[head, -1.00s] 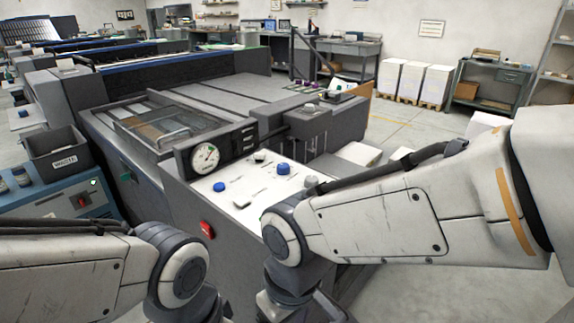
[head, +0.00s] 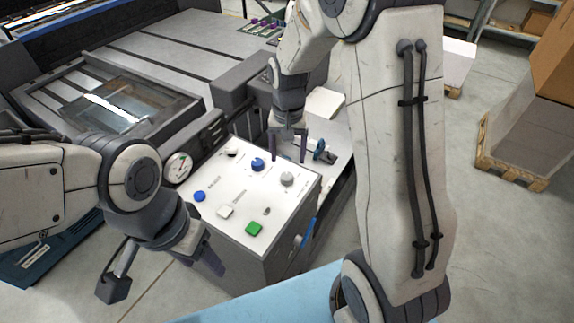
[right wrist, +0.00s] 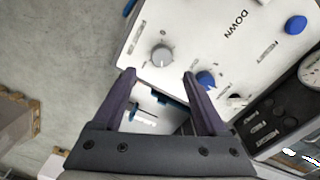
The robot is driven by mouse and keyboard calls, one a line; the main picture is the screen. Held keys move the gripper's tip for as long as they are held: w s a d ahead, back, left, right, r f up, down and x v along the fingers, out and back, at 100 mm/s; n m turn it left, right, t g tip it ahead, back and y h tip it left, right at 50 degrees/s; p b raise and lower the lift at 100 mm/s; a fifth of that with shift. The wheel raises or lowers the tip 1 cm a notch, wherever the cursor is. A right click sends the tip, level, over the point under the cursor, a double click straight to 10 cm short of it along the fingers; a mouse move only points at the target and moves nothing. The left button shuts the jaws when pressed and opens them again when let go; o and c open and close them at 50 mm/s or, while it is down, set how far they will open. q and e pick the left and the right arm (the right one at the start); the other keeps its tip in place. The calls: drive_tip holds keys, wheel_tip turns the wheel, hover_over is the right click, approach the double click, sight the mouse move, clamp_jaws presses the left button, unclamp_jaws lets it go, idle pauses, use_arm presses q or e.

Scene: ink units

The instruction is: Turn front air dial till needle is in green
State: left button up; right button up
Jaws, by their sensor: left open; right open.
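The control panel (head: 238,184) is white. It carries a blue dial (head: 257,164), a grey dial (head: 287,179) and a blue knob (head: 199,197); I cannot read which is marked front air. The round gauge (head: 178,167) is left of the panel; its needle position is too small to tell. My right gripper (head: 289,158) is open and empty, pointing down over the panel's back right. In the right wrist view the grey dial (right wrist: 161,55) lies just beyond the gap between the fingertips, and the blue dial (right wrist: 206,80) beside the right finger. My left gripper (head: 160,276) is open and empty, left of the panel.
A white button (head: 226,212) and a green button (head: 254,229) sit on the panel's front part. A glass-covered tray (head: 118,108) is behind, on the press. A pallet with a stack (head: 520,140) stands at the right. Open floor lies between.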

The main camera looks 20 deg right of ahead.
sight(287, 176)
wheel_tip(287, 176, down, 7)
drive_tip(key=shift+a+f+p, duration=0.15)
drive_tip(key=shift+p, duration=0.15)
clamp_jaws()
